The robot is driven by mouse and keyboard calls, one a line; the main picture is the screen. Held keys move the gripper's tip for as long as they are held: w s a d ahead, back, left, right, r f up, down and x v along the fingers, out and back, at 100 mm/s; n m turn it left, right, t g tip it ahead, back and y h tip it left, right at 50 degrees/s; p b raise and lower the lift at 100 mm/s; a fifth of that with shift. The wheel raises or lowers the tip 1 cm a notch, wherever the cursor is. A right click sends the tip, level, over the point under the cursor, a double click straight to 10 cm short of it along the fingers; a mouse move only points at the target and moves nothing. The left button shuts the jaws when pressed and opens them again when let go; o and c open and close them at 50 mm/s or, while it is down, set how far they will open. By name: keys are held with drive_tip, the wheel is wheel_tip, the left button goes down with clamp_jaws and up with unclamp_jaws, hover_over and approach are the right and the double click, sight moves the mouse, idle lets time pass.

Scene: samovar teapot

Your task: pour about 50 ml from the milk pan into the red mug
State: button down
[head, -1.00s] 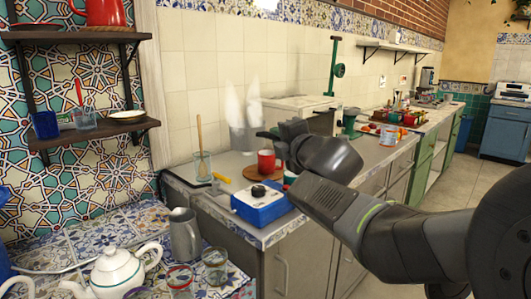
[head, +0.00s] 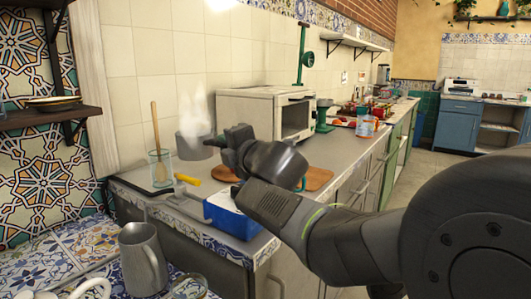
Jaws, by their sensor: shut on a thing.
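The milk pan (head: 192,147) is a grey metal pan with white steam above it, near the tiled wall in the head view. My gripper (head: 224,139) is at its right side and shut on it, seemingly at its handle, though the grip itself is dark and small. The pan looks upright. I cannot tell whether it is just above the counter or touching it. The red mug does not show now; it is probably hidden behind my gripper and forearm.
A glass jar with a wooden spoon (head: 160,167) and a yellow-handled item (head: 187,179) stand left of the arm. A blue box (head: 230,215) is at the counter's front. A white oven (head: 265,112) stands behind. A metal jug (head: 143,258) is at lower left.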

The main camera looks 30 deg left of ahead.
drive_tip(key=shift+w+d+r+p, duration=0.1)
drive_tip(key=shift+r+p, duration=0.1)
drive_tip(key=shift+p, duration=0.25)
drive_tip(key=w+d+f+m+g+p, duration=0.1)
drive_tip(key=w+m+p, duration=0.5)
drive_tip(key=p, duration=1)
drive_tip(key=shift+w+d+f+h+p, duration=0.3)
drive_tip(key=shift+d+f+p, duration=0.1)
drive_tip(key=shift+f, duration=0.25)
drive_tip(key=shift+m+g, duration=0.3)
